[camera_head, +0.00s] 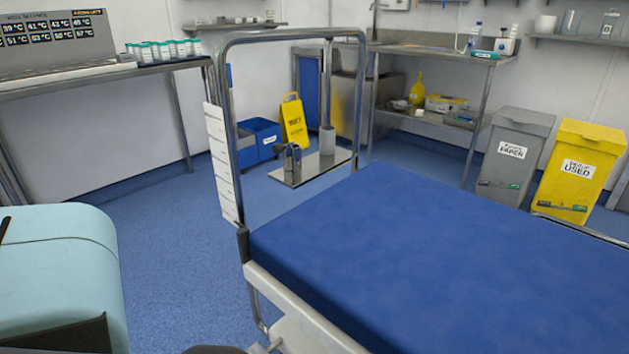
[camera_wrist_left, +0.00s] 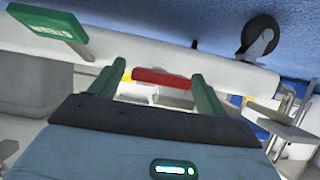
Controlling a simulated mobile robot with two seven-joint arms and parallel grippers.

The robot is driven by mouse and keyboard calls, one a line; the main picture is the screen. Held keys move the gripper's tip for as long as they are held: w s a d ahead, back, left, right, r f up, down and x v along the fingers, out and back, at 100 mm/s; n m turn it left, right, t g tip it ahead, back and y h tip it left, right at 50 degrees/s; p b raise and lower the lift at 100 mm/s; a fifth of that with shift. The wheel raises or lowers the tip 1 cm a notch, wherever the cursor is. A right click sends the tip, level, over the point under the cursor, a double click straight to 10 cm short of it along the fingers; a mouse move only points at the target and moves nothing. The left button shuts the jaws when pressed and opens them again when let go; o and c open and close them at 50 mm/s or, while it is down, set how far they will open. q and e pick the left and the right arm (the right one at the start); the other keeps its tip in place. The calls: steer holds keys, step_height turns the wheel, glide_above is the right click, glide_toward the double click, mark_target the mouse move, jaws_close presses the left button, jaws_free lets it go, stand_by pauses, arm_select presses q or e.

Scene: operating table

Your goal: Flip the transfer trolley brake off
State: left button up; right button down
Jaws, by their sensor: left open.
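The transfer trolley (camera_head: 450,250) has a blue mattress and a steel end frame and fills the right foreground in the head view. In the left wrist view, a white beam (camera_wrist_left: 130,50) crosses the picture, with a red lever (camera_wrist_left: 163,77) and a green labelled lever (camera_wrist_left: 48,28) on it. My left gripper (camera_wrist_left: 158,70) is open, its two green fingers pointing at the beam. The red lever shows between the fingertips; I cannot tell whether they touch it. The head view shows neither lever. My right gripper is in neither view.
A caster wheel (camera_wrist_left: 262,38) stands at the beam's right end in the left wrist view. In the head view, a grey bin (camera_head: 515,155) and a yellow bin (camera_head: 577,172) stand behind the trolley. Blue floor (camera_head: 175,270) is clear left of the trolley.

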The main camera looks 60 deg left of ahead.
arm_select(q)
steer(key=p+v, duration=0.2)
steer(key=v, duration=0.5)
steer(key=shift+s+r+p, duration=0.15)
steer(key=shift+s+p, duration=0.2)
steer(key=shift+p, duration=0.05)
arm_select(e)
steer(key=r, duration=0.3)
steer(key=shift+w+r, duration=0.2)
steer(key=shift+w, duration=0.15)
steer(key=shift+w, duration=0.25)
